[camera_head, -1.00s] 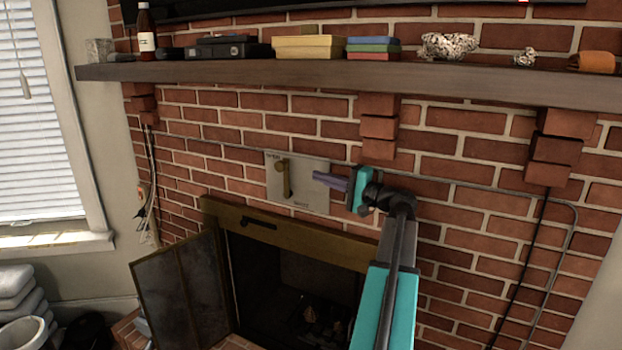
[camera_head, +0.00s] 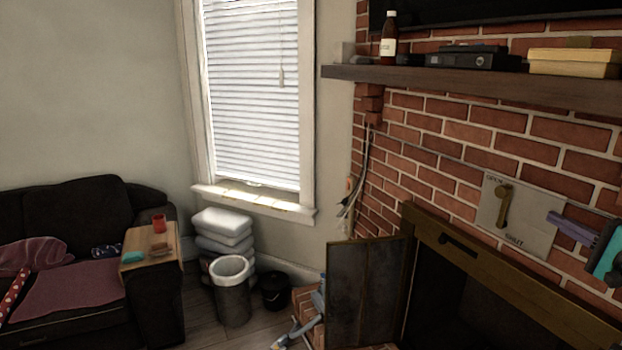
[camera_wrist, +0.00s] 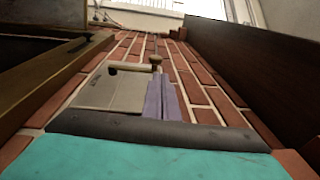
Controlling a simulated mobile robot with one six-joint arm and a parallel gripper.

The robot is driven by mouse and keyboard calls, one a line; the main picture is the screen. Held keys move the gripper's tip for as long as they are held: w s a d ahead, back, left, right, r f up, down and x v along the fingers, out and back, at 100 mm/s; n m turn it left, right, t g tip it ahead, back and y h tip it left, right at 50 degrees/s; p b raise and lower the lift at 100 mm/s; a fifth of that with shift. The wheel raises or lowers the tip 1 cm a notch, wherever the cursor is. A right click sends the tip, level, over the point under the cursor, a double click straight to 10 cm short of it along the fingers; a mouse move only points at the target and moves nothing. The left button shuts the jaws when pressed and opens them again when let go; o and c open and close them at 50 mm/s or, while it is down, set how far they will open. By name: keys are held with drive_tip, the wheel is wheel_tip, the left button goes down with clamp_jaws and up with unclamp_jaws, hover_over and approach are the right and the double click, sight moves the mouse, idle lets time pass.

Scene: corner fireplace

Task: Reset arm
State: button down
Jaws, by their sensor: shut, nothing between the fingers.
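My gripper (camera_head: 572,228) is at the right edge of the head view, in front of the brick wall, with its purple fingers pointing left. In the wrist view my gripper (camera_wrist: 162,98) has its two fingers together with nothing between them. A metal plate (camera_head: 528,235) with a brass lever (camera_head: 505,200) is on the bricks just left of the fingertips. The plate also shows in the wrist view (camera_wrist: 108,95), beside the fingers. I cannot tell from these views whether the fingers touch the plate. The rest of my arm is out of the head view.
The wooden mantel (camera_head: 470,82) runs above my gripper, holding a bottle (camera_head: 389,38) and boxes. The fireplace door (camera_head: 365,290) stands open below. A dark sofa (camera_head: 75,215), a bin (camera_head: 231,295) and stacked white cushions (camera_head: 222,230) are at left.

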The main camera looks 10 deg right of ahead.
drive_tip(key=w+a+f+n+g+y, duration=0.25)
drive_tip(key=w+a+f+y, duration=0.35)
drive_tip(key=w+a+f, duration=1.2)
drive_tip(key=w+a+f+n+g+y, duration=0.15)
drive_tip(key=a+f+g, duration=0.25)
drive_tip(key=a+f, duration=0.95)
drive_tip(key=w+a+f+n+g+y, duration=0.15)
drive_tip(key=a+f+g, duration=0.25)
drive_tip(key=a+f, duration=0.9)
drive_tip(key=s+a+f+n+g+h, duration=0.3)
drive_tip(key=s+a+f+g, duration=0.6)
drive_tip(key=s+a+f, duration=1.25)
drive_tip(key=s+d+f+n+g+h, duration=0.1)
drive_tip(key=s+f+n+g+h, duration=0.2)
drive_tip(key=s, duration=0.6)
drive_tip(key=s+d+f+n+g+h, duration=0.1)
drive_tip(key=s+f+n+g, duration=0.15)
drive_tip(key=s+f, duration=0.4)
drive_tip(key=s+d+r+n+h, duration=0.1)
drive_tip(key=s+d+n+h, duration=0.2)
drive_tip(key=d, duration=0.4)
drive_tip(key=shift+h, duration=0.4)
